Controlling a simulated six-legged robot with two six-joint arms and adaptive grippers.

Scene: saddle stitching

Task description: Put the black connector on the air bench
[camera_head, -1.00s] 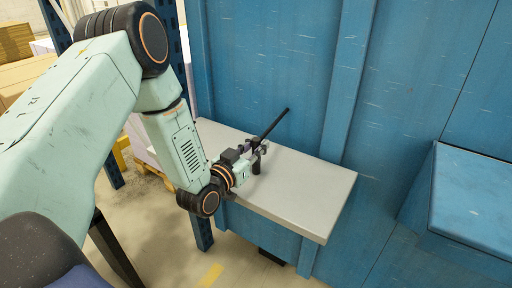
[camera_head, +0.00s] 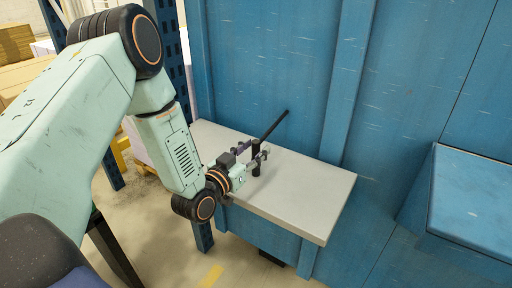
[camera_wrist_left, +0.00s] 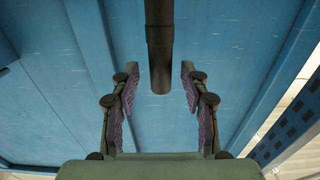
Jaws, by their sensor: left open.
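The black connector (camera_head: 256,161) is on the pale-topped air bench (camera_head: 305,197). It has a short upright part and a long thin part slanting up to the right. In the left wrist view its dark tube (camera_wrist_left: 160,45) comes down from the top edge, and its end lies between the two fingers with a gap on each side. My left gripper (camera_head: 256,149) is open at the connector, just above the bench top. Its fingers also show spread in the left wrist view (camera_wrist_left: 160,88). My right gripper is not in view.
A blue wall (camera_head: 265,60) with an upright post (camera_head: 345,85) stands close behind the bench. A blue ledge (camera_head: 475,200) juts out at the right. A dark blue rack post (camera_head: 175,60) stands at the left. The bench's right half is clear.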

